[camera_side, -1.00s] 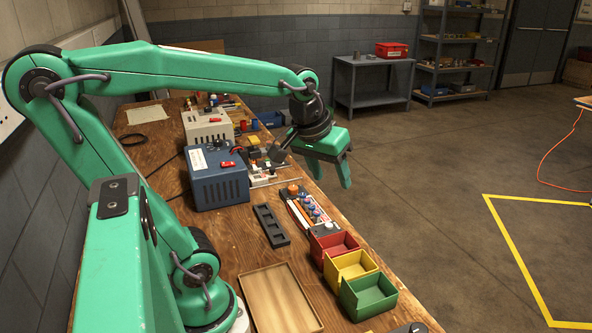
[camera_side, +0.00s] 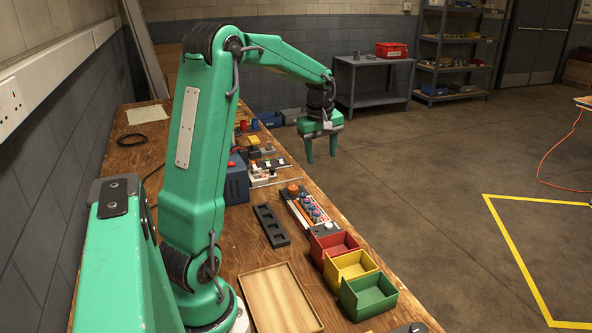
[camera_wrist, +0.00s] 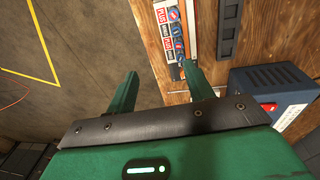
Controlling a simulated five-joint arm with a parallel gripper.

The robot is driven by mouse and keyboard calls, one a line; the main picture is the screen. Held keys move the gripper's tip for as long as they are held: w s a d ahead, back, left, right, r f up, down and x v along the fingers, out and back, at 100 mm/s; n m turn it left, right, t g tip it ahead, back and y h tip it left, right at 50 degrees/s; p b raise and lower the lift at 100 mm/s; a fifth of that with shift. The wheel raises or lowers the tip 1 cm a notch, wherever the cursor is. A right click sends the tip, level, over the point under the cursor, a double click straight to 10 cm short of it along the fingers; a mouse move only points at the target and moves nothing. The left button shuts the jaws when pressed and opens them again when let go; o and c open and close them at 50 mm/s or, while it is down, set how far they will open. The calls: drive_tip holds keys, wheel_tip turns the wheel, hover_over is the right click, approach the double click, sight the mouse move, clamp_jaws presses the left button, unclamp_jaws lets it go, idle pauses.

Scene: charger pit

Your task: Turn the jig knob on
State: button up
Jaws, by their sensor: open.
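The jig is a narrow board (camera_side: 306,207) along the bench's right edge. An orange knob (camera_side: 292,187) stands at its far end, round blue parts run along its middle, and a pale round knob (camera_side: 329,226) is at its near end. I cannot tell which is the jig knob or how it is set. The wrist view shows part of the board (camera_wrist: 171,30) with PLUS labels and red-and-blue round parts; its upper end is cut off. My gripper (camera_side: 321,157) is open and empty above and beyond the board. One fingertip (camera_wrist: 187,64) overlaps the board's end in the wrist view.
Red (camera_side: 334,243), yellow (camera_side: 351,265) and green (camera_side: 368,296) bins stand in front of the board. A black slotted holder (camera_side: 271,225) and a wooden tray (camera_side: 279,300) lie to its left. A blue power box (camera_side: 237,185) is partly behind my arm. Open floor lies right of the bench.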

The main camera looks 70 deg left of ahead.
sight(293, 187)
drive_tip(key=s+a+f+n, duration=0.1)
drive_tip(key=a+f+n, duration=0.1)
drive_tip(key=a+f, duration=0.1)
drive_tip(key=a+f+n, duration=0.2)
drive_tip(key=a+f, duration=0.1)
drive_tip(key=a, duration=0.3)
drive_tip(key=s+a+f+n+g+h, duration=0.1)
drive_tip(key=a+f+n, duration=0.2)
drive_tip(key=a+f, duration=0.1)
drive_tip(key=shift+s+a, duration=0.35)
drive_tip(key=shift+a, duration=0.2)
drive_tip(key=shift+f, duration=3.85)
drive_tip(key=shift+c, duration=0.2)
drive_tip(key=c, duration=0.9)
